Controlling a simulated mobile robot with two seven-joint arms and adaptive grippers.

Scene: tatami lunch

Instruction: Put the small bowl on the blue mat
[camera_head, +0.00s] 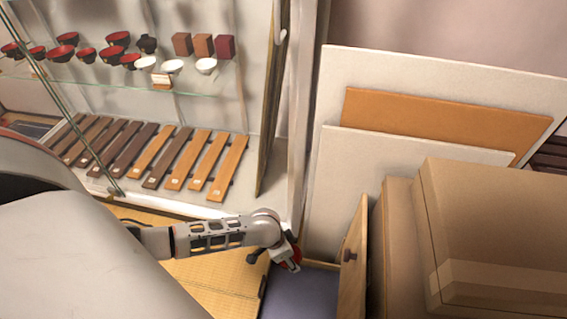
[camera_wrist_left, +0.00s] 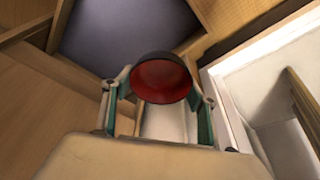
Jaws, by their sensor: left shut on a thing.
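A small bowl, dark outside and red inside, (camera_wrist_left: 160,82) is held between the fingers of my left gripper (camera_wrist_left: 163,100) in the left wrist view. The bowl is tilted, so its red inside faces the wrist camera. In the head view my left gripper (camera_head: 284,262) is at the lower middle, with a bit of the red bowl (camera_head: 291,266) showing. My right gripper is out of view.
A wooden panel with a dark knob (camera_head: 352,242) stands right of the blue-grey surface. Cardboard boxes (camera_head: 490,220) fill the right side, with leaning boards (camera_head: 420,100) behind. A display case with bowls and wooden trays (camera_head: 190,165) stands at the left, above yellow tatami (camera_head: 215,275).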

